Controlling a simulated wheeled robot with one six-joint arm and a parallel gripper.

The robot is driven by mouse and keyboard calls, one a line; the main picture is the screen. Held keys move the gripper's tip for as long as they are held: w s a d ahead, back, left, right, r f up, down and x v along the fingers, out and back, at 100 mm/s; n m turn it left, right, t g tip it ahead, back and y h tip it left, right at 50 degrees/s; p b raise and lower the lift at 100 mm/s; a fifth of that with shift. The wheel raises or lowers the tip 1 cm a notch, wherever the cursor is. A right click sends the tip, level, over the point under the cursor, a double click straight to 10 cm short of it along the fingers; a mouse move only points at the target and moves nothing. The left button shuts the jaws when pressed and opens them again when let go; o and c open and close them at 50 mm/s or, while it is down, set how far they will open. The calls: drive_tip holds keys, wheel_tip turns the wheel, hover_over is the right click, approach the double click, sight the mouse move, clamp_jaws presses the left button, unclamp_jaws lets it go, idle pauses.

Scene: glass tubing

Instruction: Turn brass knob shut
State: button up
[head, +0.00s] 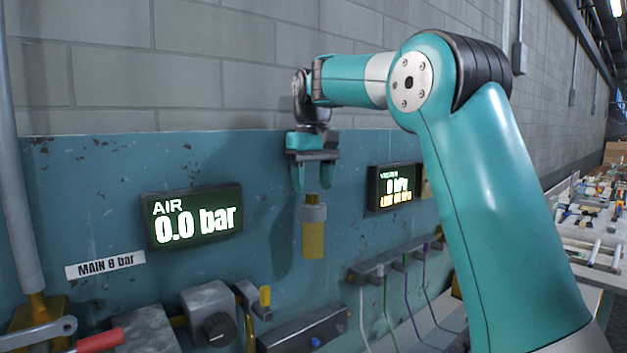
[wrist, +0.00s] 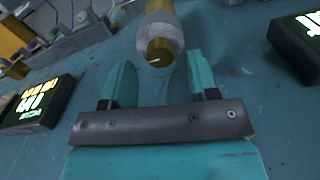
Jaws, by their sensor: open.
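The brass knob (head: 312,199) is the small top end of an upright fitting on the blue panel, above a grey collar (head: 313,213) and a longer brass body (head: 313,240). In the wrist view the knob (wrist: 159,50) shows a short white line on its end face. My gripper (head: 312,188) is open and points down just above the knob, with one finger to each side. In the wrist view my gripper's fingers (wrist: 161,68) are spread, with the knob at or just beyond their tips. I cannot tell whether either finger touches it.
The AIR display (head: 192,215) reads 0.0 bar at left, and a second display (head: 394,187) is at right. Below are a grey regulator with a black dial (head: 218,328), a red-handled lever (head: 98,341) and a rail of coloured tubes (head: 395,257). A cluttered bench (head: 590,230) stands far right.

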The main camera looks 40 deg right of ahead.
sight(313, 194)
wheel_tip(313, 194, up, 15)
drive_tip(key=p, duration=0.9)
drive_tip(key=shift+r, duration=0.1)
drive_tip(key=s+a+f+n+b, duration=0.25)
drive_tip(key=a+f+b, duration=0.2)
drive_tip(key=f, duration=0.25)
drive_tip(key=s+a+f+n+b, duration=0.1)
drive_tip(key=s+a+f+b, duration=0.2)
drive_tip(key=a+f, duration=0.25)
drive_tip(key=s+a+f+n+b, duration=0.1)
drive_tip(key=s+a+f+b, duration=0.25)
drive_tip(key=f, duration=0.35)
drive_tip(key=s+a+f+n+y+b, duration=0.2)
drive_tip(key=s+a+f+b, duration=0.2)
drive_tip(key=s+f, duration=0.5)
drive_tip(key=s+a+f+n+y+b, duration=0.2)
drive_tip(key=s+a+f+b, duration=0.2)
drive_tip(key=s+f, duration=0.6)
drive_tip(key=shift+a+f, duration=0.6)
drive_tip(key=shift+a, duration=0.65)
